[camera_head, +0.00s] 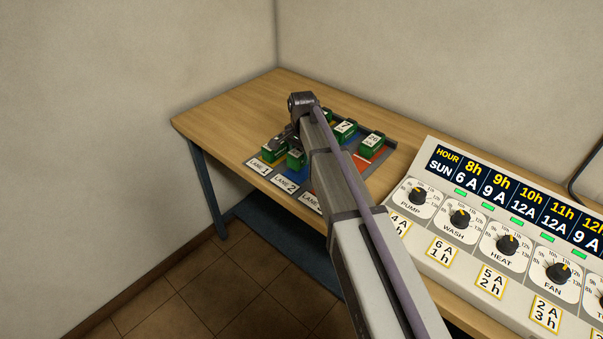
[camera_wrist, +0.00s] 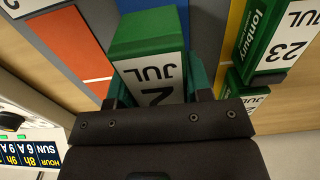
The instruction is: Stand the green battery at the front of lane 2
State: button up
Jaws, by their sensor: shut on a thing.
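My gripper (camera_wrist: 158,92) is shut on a green battery (camera_wrist: 150,30) with a white label reading JUL and a partly hidden number. In the head view this battery (camera_head: 295,159) shows below my gripper, just behind the LANE 2 sign (camera_head: 286,184). The wrist view shows the blue lane 2 strip (camera_wrist: 87,17) beside it. I cannot tell whether its base touches the strip. My arm hides part of the lanes in the head view.
Lane 1, yellow, holds a green battery marked JUL 23 (camera_wrist: 285,40) and another beside it (camera_wrist: 236,90), close to my gripper. Batteries marked 7 (camera_head: 345,127) and 26 (camera_head: 373,141) stand farther back. A dial panel (camera_head: 480,222) is at right. Bare table lies left.

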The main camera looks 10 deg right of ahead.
aim_at(302, 162)
notch_tip(302, 162, down, 4)
jog(key=b, duration=0.4)
jog(key=shift+r+p, duration=0.3)
jog(key=shift+f, duration=0.25)
jog(key=o, duration=1.3)
jog(key=shift+r, duration=0.1)
